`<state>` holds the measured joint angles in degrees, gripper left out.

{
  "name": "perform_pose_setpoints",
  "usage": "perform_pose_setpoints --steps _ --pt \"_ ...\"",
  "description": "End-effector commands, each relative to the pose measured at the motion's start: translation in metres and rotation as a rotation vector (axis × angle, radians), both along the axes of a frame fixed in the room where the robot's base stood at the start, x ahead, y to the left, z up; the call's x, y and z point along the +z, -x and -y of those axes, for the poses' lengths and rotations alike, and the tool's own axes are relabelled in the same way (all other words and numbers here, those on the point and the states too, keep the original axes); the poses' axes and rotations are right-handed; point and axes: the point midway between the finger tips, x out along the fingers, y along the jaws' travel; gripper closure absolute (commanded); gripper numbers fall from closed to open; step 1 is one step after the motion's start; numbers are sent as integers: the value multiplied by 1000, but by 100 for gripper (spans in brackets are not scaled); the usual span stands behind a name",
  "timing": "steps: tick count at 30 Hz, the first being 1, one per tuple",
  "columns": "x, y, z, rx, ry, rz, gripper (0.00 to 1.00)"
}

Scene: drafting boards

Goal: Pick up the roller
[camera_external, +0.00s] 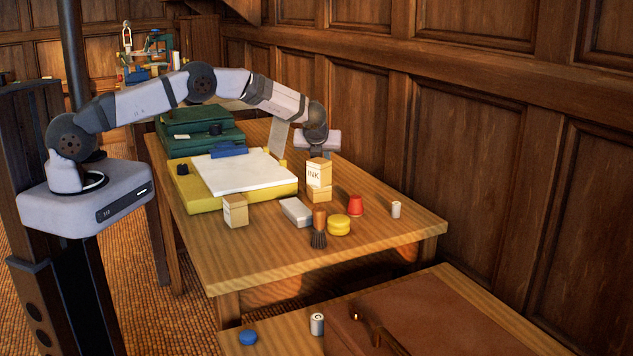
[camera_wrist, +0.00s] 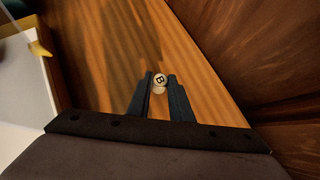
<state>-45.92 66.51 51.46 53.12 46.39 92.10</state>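No piece here is plainly marked as the roller. A small white cylinder with a black B (camera_wrist: 159,79) lies between my dark fingertips in the wrist view and fills the gap. It appears to touch both fingers; whether it rests on the table or is raised I cannot tell. My gripper (camera_wrist: 160,84) hangs over the wall side of the table, beyond the ink box, in the external view; its fingers are hidden there. A similar white cylinder (camera_external: 396,209) stands at the table's right end. Another, marked C (camera_external: 317,324), stands on the nearer table.
The ink box (camera_external: 318,172) on a block stands in front of my gripper. A white sheet on a yellow board (camera_external: 205,204) lies to the left. A brush (camera_external: 319,229), yellow tin (camera_external: 339,226) and red cup (camera_external: 355,206) stand in front. The panelled wall (camera_external: 352,120) is close behind.

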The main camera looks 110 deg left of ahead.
Motion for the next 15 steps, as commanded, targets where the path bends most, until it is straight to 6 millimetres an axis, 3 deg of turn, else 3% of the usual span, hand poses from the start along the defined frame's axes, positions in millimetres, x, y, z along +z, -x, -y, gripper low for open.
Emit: perform_pose_setpoints --steps 15 --pt "10 0 0 1 -3 2 100"
